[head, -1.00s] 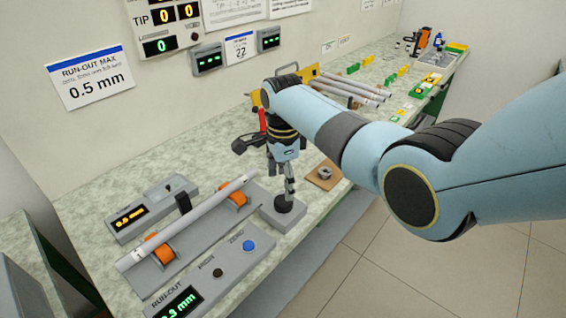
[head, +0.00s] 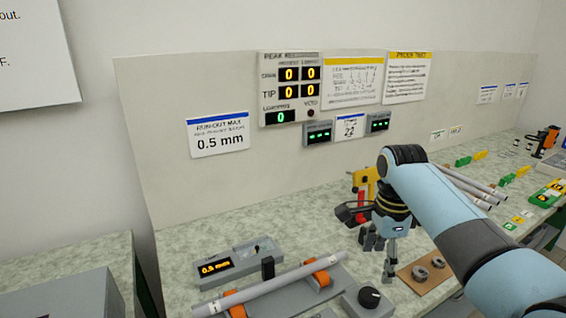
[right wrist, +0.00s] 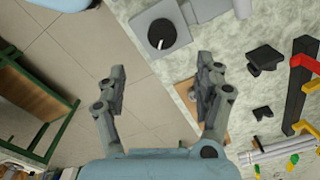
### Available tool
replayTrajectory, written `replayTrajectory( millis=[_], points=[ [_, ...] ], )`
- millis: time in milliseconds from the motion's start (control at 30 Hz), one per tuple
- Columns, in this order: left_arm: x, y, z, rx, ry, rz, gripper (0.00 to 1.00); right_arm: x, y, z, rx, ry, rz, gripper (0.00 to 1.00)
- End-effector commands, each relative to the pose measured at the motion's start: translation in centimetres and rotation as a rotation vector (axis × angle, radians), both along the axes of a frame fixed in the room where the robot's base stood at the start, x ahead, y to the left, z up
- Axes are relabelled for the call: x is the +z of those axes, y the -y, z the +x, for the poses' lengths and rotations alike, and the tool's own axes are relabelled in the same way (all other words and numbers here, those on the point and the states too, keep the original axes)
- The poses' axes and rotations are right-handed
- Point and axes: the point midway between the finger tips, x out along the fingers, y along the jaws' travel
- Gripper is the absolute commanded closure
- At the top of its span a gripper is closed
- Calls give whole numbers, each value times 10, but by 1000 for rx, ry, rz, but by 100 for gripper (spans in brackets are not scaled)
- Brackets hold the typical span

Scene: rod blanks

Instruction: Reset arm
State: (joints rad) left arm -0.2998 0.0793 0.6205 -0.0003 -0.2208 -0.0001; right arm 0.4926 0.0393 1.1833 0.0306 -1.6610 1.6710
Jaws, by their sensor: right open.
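My right gripper (head: 390,268) hangs pointing down over the bench, between the grey block with a black knob (head: 369,298) and the small wooden plate with metal rings (head: 428,270). In the right wrist view its fingers (right wrist: 162,70) are spread apart with nothing between them. The knob block (right wrist: 163,38) shows there beyond the fingertips, and the right finger partly covers the wooden plate (right wrist: 186,92). My right arm reaches in from the lower right of the head view. My left gripper is in neither view.
A pale rod (head: 270,288) lies across orange rollers (head: 322,278) at the front left of the bench. A grey box with an amber readout (head: 238,259) stands behind it. Several rods (head: 484,190) lie at the right. A yellow and red stand (head: 364,185) is behind the gripper.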

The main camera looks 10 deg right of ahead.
Motion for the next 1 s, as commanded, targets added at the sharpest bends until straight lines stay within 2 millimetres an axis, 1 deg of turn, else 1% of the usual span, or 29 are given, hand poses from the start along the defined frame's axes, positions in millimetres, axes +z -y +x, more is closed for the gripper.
replayTrajectory(
  millis=[33, 67, 133, 167, 200, 267, 300, 400, 500, 700, 1000],
  points=[
    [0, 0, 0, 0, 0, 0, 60, -8, 2, -13, 57, 5, -6, 31],
    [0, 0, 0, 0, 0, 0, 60, -12, 4, -22, 110, 13, -12, 31],
    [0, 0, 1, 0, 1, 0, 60, -21, 8, -51, 274, 38, -32, 31],
    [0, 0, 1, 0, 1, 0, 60, -24, 11, -66, 358, 49, -44, 31],
    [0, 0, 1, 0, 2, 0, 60, -26, 13, -87, 481, 66, -62, 31],
    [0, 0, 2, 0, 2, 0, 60, -24, 15, -119, 666, 90, -95, 31],
    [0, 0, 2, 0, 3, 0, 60, -22, 16, -138, 779, 102, -115, 31],
    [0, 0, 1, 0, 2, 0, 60, -10, 17, -176, 1007, 122, -163, 31],
    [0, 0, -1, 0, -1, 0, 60, 2, 17, -206, 1184, 132, -201, 31],
    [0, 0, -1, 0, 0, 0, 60, 30, 14, -251, 1456, 146, -268, 31],
    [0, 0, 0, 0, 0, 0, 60, 70, 9, -299, 1758, 150, -348, 31]
  ],
)
